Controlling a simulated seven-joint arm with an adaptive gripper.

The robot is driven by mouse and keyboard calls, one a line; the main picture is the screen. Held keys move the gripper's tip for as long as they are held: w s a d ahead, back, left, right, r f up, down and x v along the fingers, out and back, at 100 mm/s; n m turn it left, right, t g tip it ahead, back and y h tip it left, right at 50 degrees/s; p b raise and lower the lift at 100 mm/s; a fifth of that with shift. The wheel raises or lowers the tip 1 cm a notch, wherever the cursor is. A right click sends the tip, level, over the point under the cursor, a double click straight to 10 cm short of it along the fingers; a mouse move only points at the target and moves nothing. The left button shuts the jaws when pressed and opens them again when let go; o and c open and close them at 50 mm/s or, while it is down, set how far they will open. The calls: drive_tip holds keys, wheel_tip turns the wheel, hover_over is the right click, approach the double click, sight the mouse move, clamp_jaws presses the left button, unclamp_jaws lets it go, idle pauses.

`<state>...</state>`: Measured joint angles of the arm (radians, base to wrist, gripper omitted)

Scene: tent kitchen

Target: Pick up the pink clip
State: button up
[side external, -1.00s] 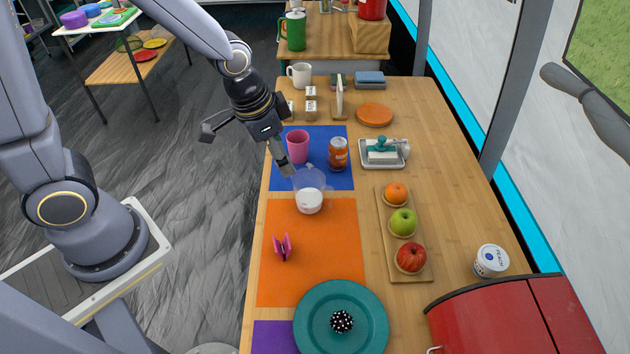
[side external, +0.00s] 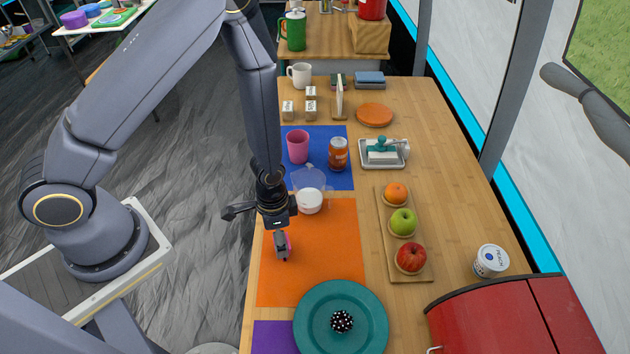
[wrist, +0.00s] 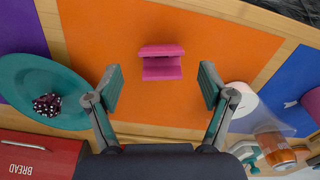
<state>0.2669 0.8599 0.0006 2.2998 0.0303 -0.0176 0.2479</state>
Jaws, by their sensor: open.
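The pink clip (wrist: 162,64) lies on the orange mat (wrist: 210,40). In the wrist view it shows whole, ahead of and between the two spread fingers, apart from both. In the side view only a small pink part of the clip (side external: 288,241) shows, as my gripper hides most of it. My gripper (wrist: 160,88) is open and empty. In the side view my gripper (side external: 281,255) points down over the left part of the orange mat, at the clip.
A clear pitcher with white contents (side external: 309,200) stands close behind my gripper. A teal plate (side external: 312,335) with a dotted dark object (side external: 341,321) is in front. A board with fruit (side external: 384,245) lies to the right. The mat's front right part is free.

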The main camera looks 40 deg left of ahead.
drive_tip(key=shift+f, duration=2.8)
drive_tip(key=shift+c, duration=0.4)
drive_tip(key=c, duration=0.8)
